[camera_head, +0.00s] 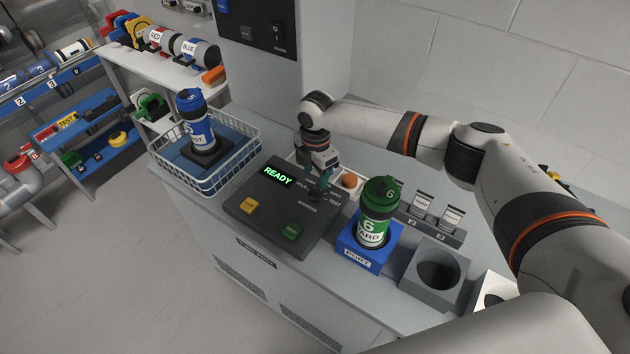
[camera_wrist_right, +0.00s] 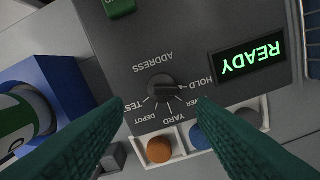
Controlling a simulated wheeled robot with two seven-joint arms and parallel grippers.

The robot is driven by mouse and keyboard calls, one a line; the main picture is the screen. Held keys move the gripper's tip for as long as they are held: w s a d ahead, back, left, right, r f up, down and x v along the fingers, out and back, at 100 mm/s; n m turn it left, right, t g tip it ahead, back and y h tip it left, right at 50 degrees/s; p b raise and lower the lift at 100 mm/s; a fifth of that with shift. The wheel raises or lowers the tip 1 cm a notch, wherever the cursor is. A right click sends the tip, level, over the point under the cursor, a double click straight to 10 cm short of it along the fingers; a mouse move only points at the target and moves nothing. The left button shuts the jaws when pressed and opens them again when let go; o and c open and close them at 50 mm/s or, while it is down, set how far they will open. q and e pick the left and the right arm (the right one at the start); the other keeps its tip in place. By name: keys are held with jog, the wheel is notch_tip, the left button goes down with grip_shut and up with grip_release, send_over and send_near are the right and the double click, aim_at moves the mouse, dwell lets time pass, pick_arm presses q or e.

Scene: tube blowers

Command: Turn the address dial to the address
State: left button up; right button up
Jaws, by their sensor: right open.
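The address dial (camera_wrist_right: 163,89) is a round black knob on the dark control panel (camera_wrist_right: 185,45). Its pointer faces right in the right wrist view, toward the HOLD label. Labels around it include YARD, DEPOT and TEST; one ending in "VER" is partly covered by a finger. My right gripper (camera_wrist_right: 162,102) is open, its green fingers on either side of the dial and apart from it in the picture. In the head view the right gripper (camera_head: 318,187) is over the panel and largely hides the dial. A green carrier (camera_head: 378,212) marked 6 and YARD stands in the blue port. My left gripper is out of view.
The display (camera_head: 278,175) reads READY. Yellow (camera_head: 249,206) and green (camera_head: 291,231) buttons are on the panel. A wire basket (camera_head: 240,163) with a blue carrier (camera_head: 196,130) is at left. Orange (camera_wrist_right: 160,149) and blue (camera_wrist_right: 199,136) round pieces sit beside the panel.

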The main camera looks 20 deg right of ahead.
aim_at(315, 190)
jog(key=f, duration=0.3)
jog(key=shift+w+f+p, duration=0.3)
jog(key=shift+w+p, duration=0.05)
jog(key=shift+w, duration=0.05)
jog(key=shift+w+f, duration=0.1)
jog(key=shift+f, duration=1.15)
jog(key=shift+c, duration=0.6)
jog(key=c, duration=0.8)
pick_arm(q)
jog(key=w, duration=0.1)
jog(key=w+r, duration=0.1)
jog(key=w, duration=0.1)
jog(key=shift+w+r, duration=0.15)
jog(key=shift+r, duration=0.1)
pick_arm(e)
jog(key=shift+c, duration=0.2)
